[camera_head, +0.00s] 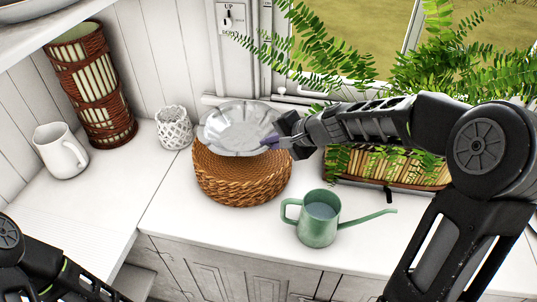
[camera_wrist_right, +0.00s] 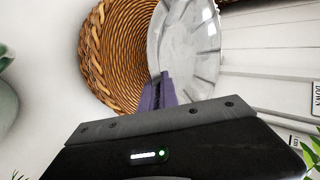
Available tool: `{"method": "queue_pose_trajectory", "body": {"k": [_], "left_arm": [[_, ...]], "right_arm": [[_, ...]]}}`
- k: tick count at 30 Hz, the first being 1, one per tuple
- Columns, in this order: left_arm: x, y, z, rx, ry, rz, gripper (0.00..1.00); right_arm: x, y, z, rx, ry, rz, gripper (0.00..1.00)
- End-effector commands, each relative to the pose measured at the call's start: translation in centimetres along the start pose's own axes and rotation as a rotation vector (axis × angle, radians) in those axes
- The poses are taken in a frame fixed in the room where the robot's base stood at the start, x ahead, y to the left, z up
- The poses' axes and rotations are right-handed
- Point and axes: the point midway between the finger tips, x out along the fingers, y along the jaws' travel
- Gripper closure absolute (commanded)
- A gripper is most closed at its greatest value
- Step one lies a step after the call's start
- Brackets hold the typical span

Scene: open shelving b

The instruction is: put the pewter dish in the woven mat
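The pewter dish (camera_head: 238,122) is a round, silvery, fluted dish. My right gripper (camera_head: 277,142) is shut on its right-hand rim. The dish is held over the back part of the woven mat (camera_head: 240,190), a round, thick brown wicker piece on the white counter. The right wrist view shows the dish (camera_wrist_right: 185,50) pinched at its edge by a purple-grey fingertip (camera_wrist_right: 157,92), with the woven mat (camera_wrist_right: 98,55) behind it. The dish hides part of the mat's top, and I cannot tell whether they touch. My left arm shows at the lower left, its gripper outside the picture.
A green watering can (camera_head: 318,222) stands in front and right of the mat. A white lattice pot (camera_head: 173,128) is close at the left. A white mug (camera_head: 62,152) and a tall wicker-wrapped vase (camera_head: 92,85) stand farther left. A fern planter (camera_head: 385,168) is behind my right arm.

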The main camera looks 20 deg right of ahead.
Motion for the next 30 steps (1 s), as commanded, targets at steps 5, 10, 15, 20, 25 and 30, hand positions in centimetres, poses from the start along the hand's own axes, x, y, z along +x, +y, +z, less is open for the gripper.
{"method": "queue_pose_trajectory", "body": {"k": [5,10,15,20,25,30], "left_arm": [[-0.1,0.0,0.0,0.000,0.000,0.000,0.64],[0.4,-0.1,0.0,0.001,0.001,0.001,0.64],[1.2,-0.5,-0.1,0.001,0.002,0.001,0.64],[1.2,-0.5,-0.1,0.001,0.002,0.001,0.64],[1.2,-0.5,-0.1,0.001,0.002,0.001,0.64],[1.4,-0.5,-0.1,0.001,0.002,0.001,0.64]], "right_arm": [[-0.1,-0.2,0.0,-0.001,0.001,-0.003,1.00],[0.6,0.7,0.0,0.001,0.001,0.000,1.00],[2.2,2.5,0.0,0.002,0.000,0.000,1.00],[2.4,2.7,0.0,0.000,0.001,-0.002,1.00],[2.4,2.6,0.0,0.000,0.001,-0.002,1.00],[2.5,2.9,0.0,0.000,0.001,0.000,0.92]]}}
